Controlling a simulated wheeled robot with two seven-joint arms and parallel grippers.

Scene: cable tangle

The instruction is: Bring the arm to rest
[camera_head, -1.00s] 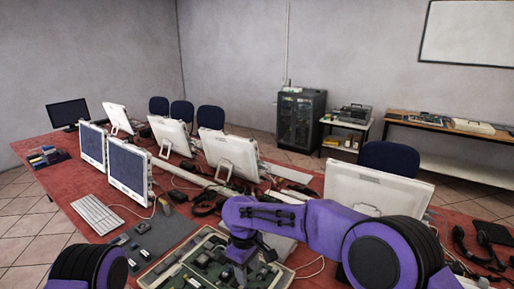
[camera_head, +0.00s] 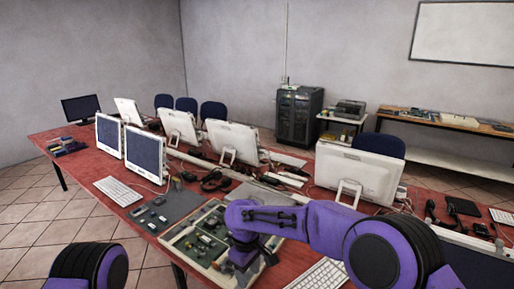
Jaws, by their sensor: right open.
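My right arm (camera_head: 320,228) comes in from the lower right, and its bent purple links reach over the red table. My right gripper (camera_head: 243,270) is open and points down in front of a tray of small electronic parts (camera_head: 178,237). It hides the tray's right part, and I cannot tell how high it is above the table. Nothing shows between its fingers. Only a dark and purple joint of my left arm (camera_head: 90,268) shows at the lower left. My left gripper is outside the picture.
The long red table (camera_head: 75,147) carries several monitors (camera_head: 145,153), a white keyboard (camera_head: 118,190), a grey mat with parts (camera_head: 165,208), headphones and cables. Another keyboard (camera_head: 318,275) lies right of the gripper. A black cabinet (camera_head: 298,115) and chairs stand behind. Tiled floor (camera_head: 40,220) is free at left.

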